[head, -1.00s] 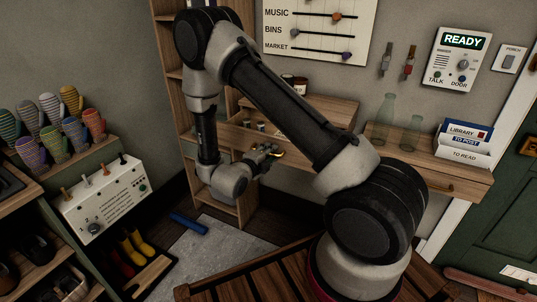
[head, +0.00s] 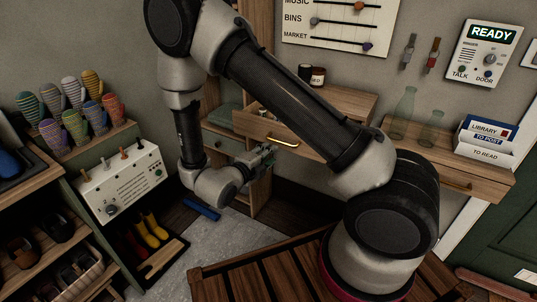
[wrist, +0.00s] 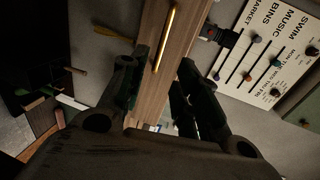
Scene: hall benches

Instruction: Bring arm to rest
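My arm is bent over the bench, its forearm hanging down at the left in the head view. My gripper (head: 266,154) points toward the wooden drawer unit, in front of and a little below the brass handle (head: 283,141) of a drawer (head: 262,133). The drawer is pulled out, with its inside partly showing. In the wrist view, my gripper (wrist: 160,66) has its dark fingers spread apart with nothing held between them. The drawer front and its brass handle (wrist: 165,38) show beyond the fingers; the handle looks clear of them.
A wooden shelf with glass bottles (head: 403,108) and a letter holder (head: 485,143) is at the right. A white knob panel (head: 122,184) and mittens (head: 72,118) stand at the left. A slatted bench (head: 265,280) lies below. A blue object (head: 202,209) lies on the floor.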

